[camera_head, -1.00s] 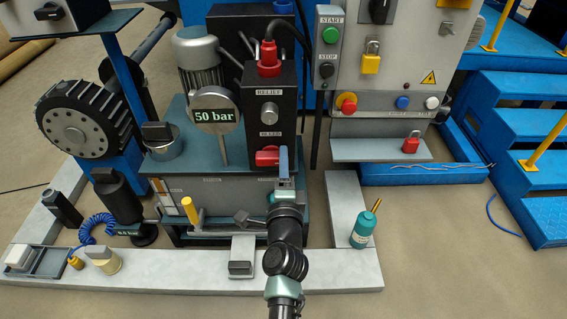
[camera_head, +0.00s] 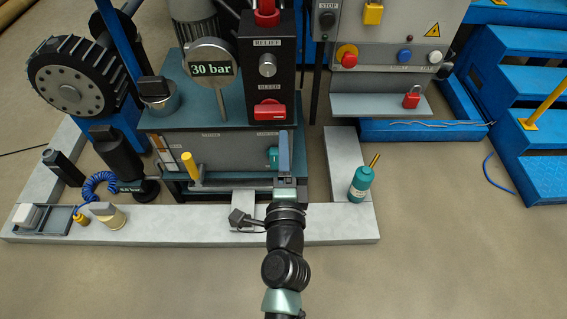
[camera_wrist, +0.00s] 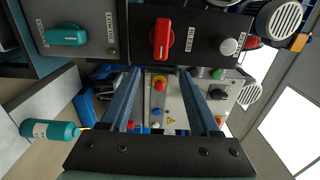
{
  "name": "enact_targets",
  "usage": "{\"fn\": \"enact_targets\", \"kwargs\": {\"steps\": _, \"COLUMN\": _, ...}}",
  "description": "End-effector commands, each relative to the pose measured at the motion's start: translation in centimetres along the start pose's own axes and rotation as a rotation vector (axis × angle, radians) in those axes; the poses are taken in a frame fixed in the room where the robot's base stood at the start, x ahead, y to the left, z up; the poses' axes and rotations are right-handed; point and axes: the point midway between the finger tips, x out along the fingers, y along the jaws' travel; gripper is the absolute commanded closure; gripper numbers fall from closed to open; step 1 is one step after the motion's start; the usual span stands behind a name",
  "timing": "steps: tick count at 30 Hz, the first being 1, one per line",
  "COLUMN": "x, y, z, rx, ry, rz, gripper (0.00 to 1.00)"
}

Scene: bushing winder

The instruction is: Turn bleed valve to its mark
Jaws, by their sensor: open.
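The bleed valve has a red handle (camera_head: 268,111) on the black panel under the BLEED label, lying roughly sideways in the head view. It also shows in the wrist view (camera_wrist: 161,38), just beyond my fingertips. My gripper (camera_head: 284,138) stands below and slightly right of the valve in the head view. Its two blue-grey fingers are apart with nothing held between them (camera_wrist: 159,75). The handle is clear of the fingers. I cannot make out the valve's mark. The round gauge (camera_head: 212,69) reads 30 bar.
A grey relief knob (camera_head: 267,65) sits above the valve. A teal handle (camera_head: 272,157) on the tank front is close beside my gripper. A yellow lever (camera_head: 190,166) is to the left. A teal bottle (camera_head: 361,183) stands on the pale kerb (camera_head: 320,228) to the right.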

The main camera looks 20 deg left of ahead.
Motion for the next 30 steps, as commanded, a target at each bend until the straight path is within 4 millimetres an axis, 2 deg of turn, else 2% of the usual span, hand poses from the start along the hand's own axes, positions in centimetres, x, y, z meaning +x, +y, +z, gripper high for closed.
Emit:
{"fn": "enact_targets", "kwargs": {"steps": 3, "x": -1.8, "y": 0.1, "z": 0.0, "rx": 0.0, "ry": 0.0, "rz": 0.001, "gripper": 0.38}}
{"fn": "enact_targets", "kwargs": {"steps": 9, "x": -3.2, "y": 0.0, "z": 0.0, "rx": -0.001, "ry": -0.001, "rz": 0.001, "gripper": 0.38}}
{"fn": "enact_targets", "kwargs": {"steps": 27, "x": -3.3, "y": 0.0, "z": 0.0, "rx": -0.001, "ry": 0.0, "rz": -0.001, "gripper": 0.38}}
{"fn": "enact_targets", "kwargs": {"steps": 29, "x": -3.1, "y": -0.9, "z": 0.0, "rx": -0.016, "ry": -0.002, "rz": -0.01, "gripper": 0.38}}
{"fn": "enact_targets", "kwargs": {"steps": 30, "x": -2.9, "y": -2.0, "z": -0.1, "rx": -0.035, "ry": -0.004, "rz": -0.022, "gripper": 0.38}}
